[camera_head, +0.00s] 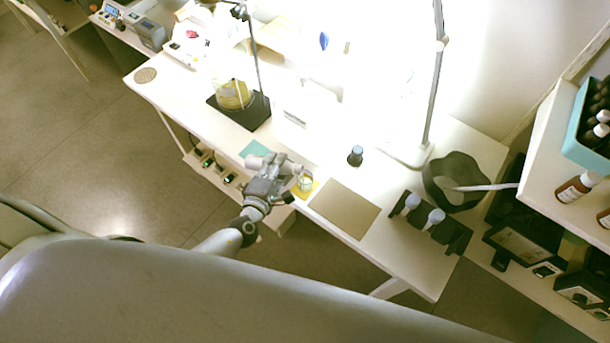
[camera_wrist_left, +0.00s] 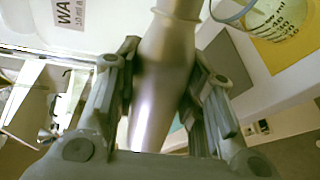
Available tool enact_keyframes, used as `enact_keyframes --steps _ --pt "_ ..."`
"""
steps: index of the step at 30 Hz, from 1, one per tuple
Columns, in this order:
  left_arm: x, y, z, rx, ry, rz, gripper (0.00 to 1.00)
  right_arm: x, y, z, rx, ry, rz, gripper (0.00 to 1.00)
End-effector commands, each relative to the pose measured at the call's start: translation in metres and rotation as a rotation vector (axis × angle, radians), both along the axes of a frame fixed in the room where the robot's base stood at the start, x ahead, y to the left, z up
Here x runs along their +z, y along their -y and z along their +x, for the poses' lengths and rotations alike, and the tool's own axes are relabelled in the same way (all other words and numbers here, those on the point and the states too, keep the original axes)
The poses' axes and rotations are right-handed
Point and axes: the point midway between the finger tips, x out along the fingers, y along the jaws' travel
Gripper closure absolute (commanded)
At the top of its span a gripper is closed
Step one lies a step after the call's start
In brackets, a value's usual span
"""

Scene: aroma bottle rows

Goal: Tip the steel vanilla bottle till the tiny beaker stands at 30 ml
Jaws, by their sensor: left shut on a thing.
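The steel bottle (camera_wrist_left: 165,75) is between the fingers of my left gripper (camera_wrist_left: 163,68) in the left wrist view, its narrow neck pointing away toward the top edge. In the head view my left gripper (camera_head: 268,178) is shut on this bottle (camera_head: 288,166), which looks strongly tilted, with its neck end near the beaker. The tiny clear beaker (camera_head: 305,184) stands on a yellow mat (camera_head: 309,194) just right of the gripper. In the wrist view the beaker (camera_wrist_left: 286,14), with printed marks, is cut off by the top edge. Its liquid level is not readable. My right gripper is not in view.
A brown mat (camera_head: 345,208) lies right of the beaker on the white table. A small dark bottle (camera_head: 355,156) stands behind it. A stand with a flask (camera_head: 233,95) is behind left.

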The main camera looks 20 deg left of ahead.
Motion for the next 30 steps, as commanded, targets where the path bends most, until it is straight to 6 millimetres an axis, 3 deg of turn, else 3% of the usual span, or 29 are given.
enact_keyframes --steps 21,30 --pt "0.001 0.0 0.001 0.0 0.001 0.007 0.97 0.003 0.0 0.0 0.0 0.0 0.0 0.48" --pt "-0.009 -0.003 0.0 -0.001 0.007 -0.113 0.97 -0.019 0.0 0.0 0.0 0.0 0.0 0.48"
